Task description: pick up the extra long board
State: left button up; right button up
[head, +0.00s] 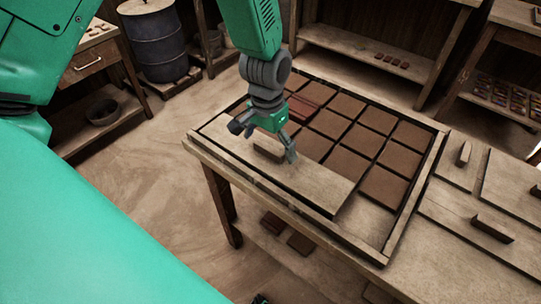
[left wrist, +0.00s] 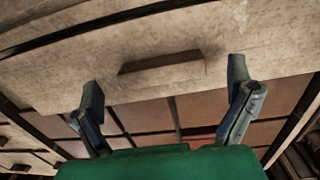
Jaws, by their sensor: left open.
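The extra long board (head: 318,182) is a pale beige slab with a raised bar handle (head: 268,150). It lies along the near side of the wooden tray frame (head: 412,205), beside rows of brown tiles (head: 345,105). My left gripper (head: 264,141) is open above the board at its handle, with one finger toward each end of the handle. In the left wrist view the handle (left wrist: 160,63) lies between and beyond the two spread fingertips (left wrist: 165,76), with no visible grip on it.
More pale boards with handles (head: 492,229) lie on the table to the right of the frame. A blue barrel (head: 160,45) and a drawer table (head: 90,60) stand back left. Shelves (head: 365,55) stand behind. Dark tiles (head: 300,243) lie low under the table.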

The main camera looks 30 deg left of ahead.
pick_arm(q)
jog(key=shift+f, duration=0.75)
jog(key=shift+r, duration=0.1)
jog(key=c, duration=1.5)
jog(key=shift+c, duration=0.2)
